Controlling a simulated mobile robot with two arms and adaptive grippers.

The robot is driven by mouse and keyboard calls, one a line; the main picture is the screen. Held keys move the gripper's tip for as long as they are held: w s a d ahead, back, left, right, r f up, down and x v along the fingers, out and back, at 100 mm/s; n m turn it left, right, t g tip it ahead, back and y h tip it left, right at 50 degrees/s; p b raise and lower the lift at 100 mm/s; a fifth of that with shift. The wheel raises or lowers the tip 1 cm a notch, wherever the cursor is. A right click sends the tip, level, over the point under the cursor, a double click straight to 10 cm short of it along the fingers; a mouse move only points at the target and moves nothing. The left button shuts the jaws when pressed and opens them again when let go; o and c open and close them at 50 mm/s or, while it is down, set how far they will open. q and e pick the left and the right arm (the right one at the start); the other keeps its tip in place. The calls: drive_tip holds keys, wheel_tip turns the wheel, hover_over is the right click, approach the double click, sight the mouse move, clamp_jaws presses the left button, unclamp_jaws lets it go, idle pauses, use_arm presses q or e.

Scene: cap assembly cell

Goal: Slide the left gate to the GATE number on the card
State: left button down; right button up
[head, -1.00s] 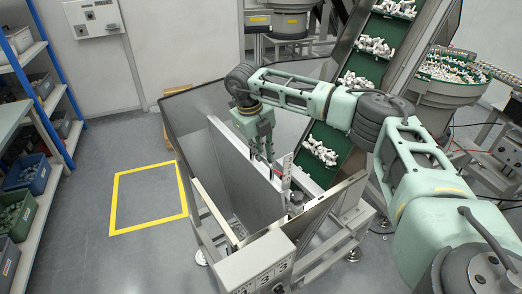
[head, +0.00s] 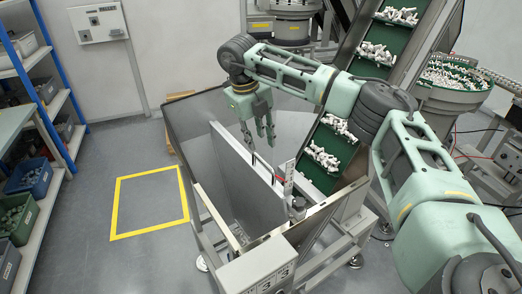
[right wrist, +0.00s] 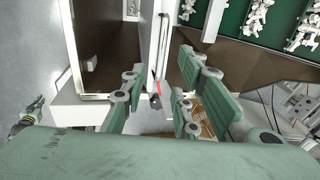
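A flat grey plate (head: 235,170), which looks like the left gate, stands upright inside the metal hopper. A red pointer (head: 279,181) sits near its right end, beside a pale upright scale strip (head: 289,176) too small to read. The card (head: 262,272) on the hopper's front box shows dark digits, partly cut off; I read at least one 3. My right gripper (head: 260,144) is above the plate, open and empty. In the right wrist view its fingers (right wrist: 157,100) are apart, with the red pointer (right wrist: 159,88) showing between them. My left gripper (right wrist: 25,116) appears small at the left there.
The hopper's grey wall (head: 185,115) surrounds the plate. A green cleated conveyor (head: 325,165) with white parts rises at right, close to my right arm. A bowl feeder (head: 450,80) stands behind. A shelf with bins (head: 28,175) is at left. The yellow-outlined floor (head: 150,205) is clear.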

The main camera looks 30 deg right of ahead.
drive_tip(key=r, duration=0.4)
drive_tip(key=shift+a+r, duration=0.1)
drive_tip(key=shift+a, duration=0.3)
